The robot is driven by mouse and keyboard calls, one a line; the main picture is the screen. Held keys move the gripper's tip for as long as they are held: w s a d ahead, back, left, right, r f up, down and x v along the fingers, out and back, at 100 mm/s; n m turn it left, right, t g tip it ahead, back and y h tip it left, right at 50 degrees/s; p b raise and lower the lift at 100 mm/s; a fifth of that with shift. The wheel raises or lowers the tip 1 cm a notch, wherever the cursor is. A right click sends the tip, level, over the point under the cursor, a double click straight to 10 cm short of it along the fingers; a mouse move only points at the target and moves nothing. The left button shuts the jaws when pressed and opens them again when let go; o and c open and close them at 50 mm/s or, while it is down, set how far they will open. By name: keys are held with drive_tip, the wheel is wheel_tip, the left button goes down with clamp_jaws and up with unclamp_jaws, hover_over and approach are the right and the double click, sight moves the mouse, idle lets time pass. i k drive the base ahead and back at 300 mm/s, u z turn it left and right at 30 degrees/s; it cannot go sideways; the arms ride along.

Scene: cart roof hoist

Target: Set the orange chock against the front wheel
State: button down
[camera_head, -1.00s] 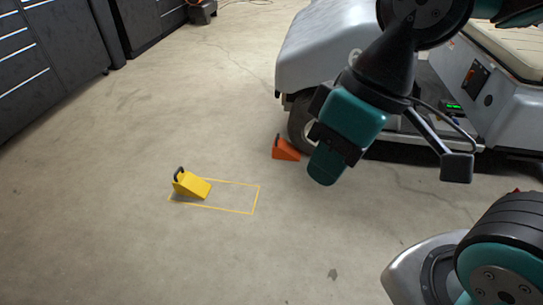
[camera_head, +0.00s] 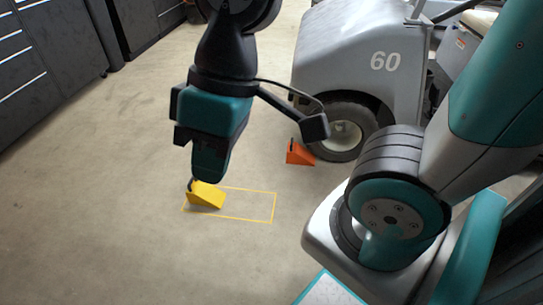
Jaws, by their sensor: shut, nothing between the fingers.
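The orange chock (camera_head: 299,154) sits on the floor at the left side of the cart's front wheel (camera_head: 345,132), close against the tyre; I cannot tell whether they touch. My gripper (camera_head: 209,172) is shut and empty. In the picture it is left of the orange chock and just above the yellow chock (camera_head: 207,196), hiding part of that chock's handle. The yellow chock lies at the left end of a yellow outlined rectangle (camera_head: 247,219) on the floor.
The grey cart (camera_head: 350,50), marked 60, stands at the upper right. Dark drawer cabinets (camera_head: 45,55) line the upper left. The concrete floor (camera_head: 110,210) at the left is clear.

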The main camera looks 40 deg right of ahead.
sight(296, 154)
drive_tip(key=z, duration=0.05)
drive_tip(key=i, duration=0.75)
drive_tip(key=z, duration=0.75)
drive_tip(key=i, duration=0.5)
drive_tip(key=z, duration=0.45)
